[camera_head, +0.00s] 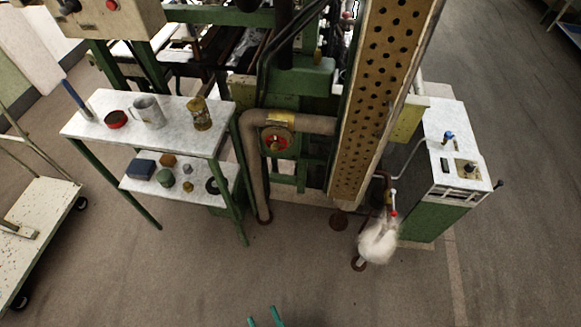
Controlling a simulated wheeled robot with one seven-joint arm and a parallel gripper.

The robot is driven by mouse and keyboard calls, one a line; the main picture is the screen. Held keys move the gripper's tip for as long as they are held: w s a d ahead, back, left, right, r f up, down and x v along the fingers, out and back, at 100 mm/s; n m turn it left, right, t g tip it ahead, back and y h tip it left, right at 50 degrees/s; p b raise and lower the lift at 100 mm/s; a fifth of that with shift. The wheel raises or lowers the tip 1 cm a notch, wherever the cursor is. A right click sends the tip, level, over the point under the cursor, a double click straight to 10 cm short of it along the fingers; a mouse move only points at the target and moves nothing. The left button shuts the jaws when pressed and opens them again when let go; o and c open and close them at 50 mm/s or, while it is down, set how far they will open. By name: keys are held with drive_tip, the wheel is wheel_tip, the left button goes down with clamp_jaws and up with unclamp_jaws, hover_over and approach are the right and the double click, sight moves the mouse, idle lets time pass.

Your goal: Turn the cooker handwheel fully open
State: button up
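A small red wheel (274,142) with a yellowish centre sits on a green fitting in front of the thick brown pipe. It is the only wheel-like handle I make out, and I cannot tell from this view whether it is the cooker's or how far it is turned. My gripper (264,317) shows only as two teal fingertips at the bottom edge. The fingertips are apart with bare floor between them. The gripper is far in front of the wheel and touches nothing visible. The rest of the arm is out of view.
A two-level marble-topped table (160,152) with cups and small items stands left of the pipe (252,165). A slanted perforated beam (372,110) and a green cabinet (448,195) stand right. A trolley (35,235) is at far left. The front floor is clear.

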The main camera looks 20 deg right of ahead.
drive_tip(key=w+d+f+n, duration=0.2)
drive_tip(key=w+f+n, duration=0.5)
drive_tip(key=w+n, duration=0.3)
drive_tip(key=n+h, duration=1)
drive_tip(key=n, duration=0.9)
approach(274, 151)
drive_tip(key=x, duration=0.3)
drive_tip(key=shift+g, duration=0.3)
drive_tip(key=shift+r+x, duration=0.1)
drive_tip(key=shift+x, duration=1.45)
drive_tip(key=shift+r+x, duration=0.15)
drive_tip(key=shift+x, duration=1.45)
clamp_jaws()
drive_tip(key=n, duration=0.5)
drive_tip(key=shift+n, duration=0.4)
